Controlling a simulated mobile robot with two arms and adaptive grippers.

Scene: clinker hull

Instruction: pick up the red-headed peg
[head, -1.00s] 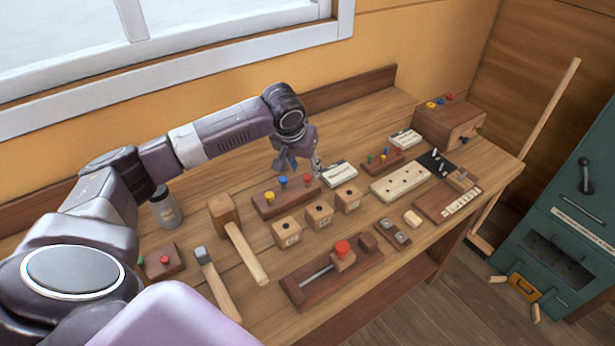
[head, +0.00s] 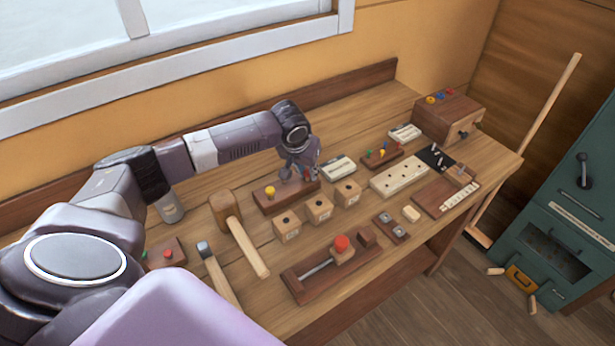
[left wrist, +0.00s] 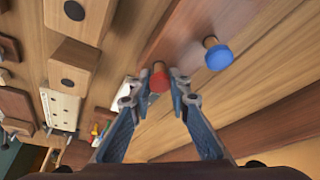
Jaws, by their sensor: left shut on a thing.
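My left gripper (head: 300,174) is over the right end of a dark wooden peg rack (head: 272,206). In the left wrist view its two fingers (left wrist: 158,84) are closed on the sides of the red-headed peg (left wrist: 158,77). This peg's lower part meets the rack, and I cannot tell whether it is lifted. The blue-headed peg (left wrist: 218,55) stands beside it, clear of the fingers. The yellow-headed peg (head: 270,191) stands at the rack's left end. In the head view the gripper hides the red head. My right gripper is not in view.
Several wooden blocks with holes (head: 319,209) stand just in front of the rack. A mallet (head: 238,235) lies to the left. A clamp-like fixture with a red knob (head: 341,243) is nearer the front edge. A white labelled box (head: 338,168) stands right of the gripper.

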